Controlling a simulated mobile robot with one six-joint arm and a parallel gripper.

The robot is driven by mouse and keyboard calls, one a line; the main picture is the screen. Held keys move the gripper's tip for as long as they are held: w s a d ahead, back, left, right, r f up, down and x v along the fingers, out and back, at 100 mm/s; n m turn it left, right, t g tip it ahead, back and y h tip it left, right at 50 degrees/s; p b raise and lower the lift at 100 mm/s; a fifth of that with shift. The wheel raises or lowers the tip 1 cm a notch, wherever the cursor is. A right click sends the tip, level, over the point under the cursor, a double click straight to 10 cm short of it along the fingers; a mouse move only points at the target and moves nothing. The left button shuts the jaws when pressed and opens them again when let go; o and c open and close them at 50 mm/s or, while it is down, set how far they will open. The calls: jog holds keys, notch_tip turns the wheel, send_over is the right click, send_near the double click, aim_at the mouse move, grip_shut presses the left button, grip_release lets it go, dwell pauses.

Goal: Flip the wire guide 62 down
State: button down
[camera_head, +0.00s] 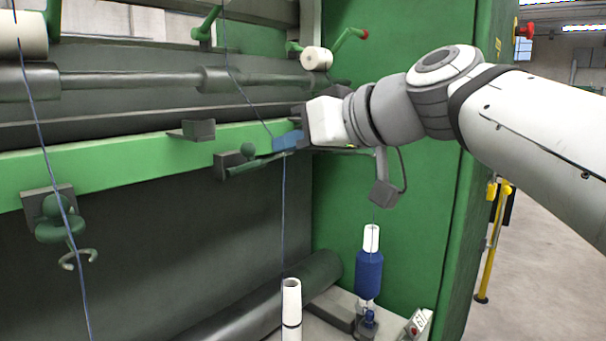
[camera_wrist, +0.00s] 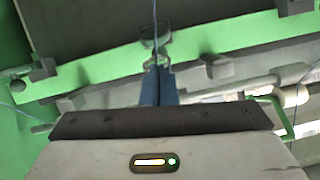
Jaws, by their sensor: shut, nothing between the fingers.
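A dark green wire guide (camera_head: 247,162) sits on a dark bracket on the green beam, its arm reaching right beneath my fingertips. No number shows on it, so I cannot tell whether it is 62. What appears to be the same guide is beyond my fingertips in the wrist view, its metal hook (camera_wrist: 160,62) close to them. My gripper (camera_head: 279,144) has blue fingers, shut and empty, beside a thread at the beam. The fingers (camera_wrist: 158,70) also show pressed together in the wrist view. Contact between fingers and guide cannot be told.
Another wire guide (camera_head: 60,225) hangs from the beam (camera_head: 130,160) at left. A dark block (camera_head: 197,130) sits between them. A roller (camera_head: 140,82) runs above. A blue bobbin (camera_head: 369,272) and a white tube (camera_head: 291,305) stand below. Threads hang vertically near the gripper.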

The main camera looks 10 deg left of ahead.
jog(key=f+b, duration=0.1)
jog(key=b, duration=0.1)
jog(key=f+b, duration=0.2)
jog(key=d+f+b, duration=0.1)
jog(key=f+b, duration=0.1)
jog(key=shift+s+d+f+b, duration=0.1)
jog(key=shift+s+f+b, duration=0.15)
jog(key=shift+s+b, duration=0.15)
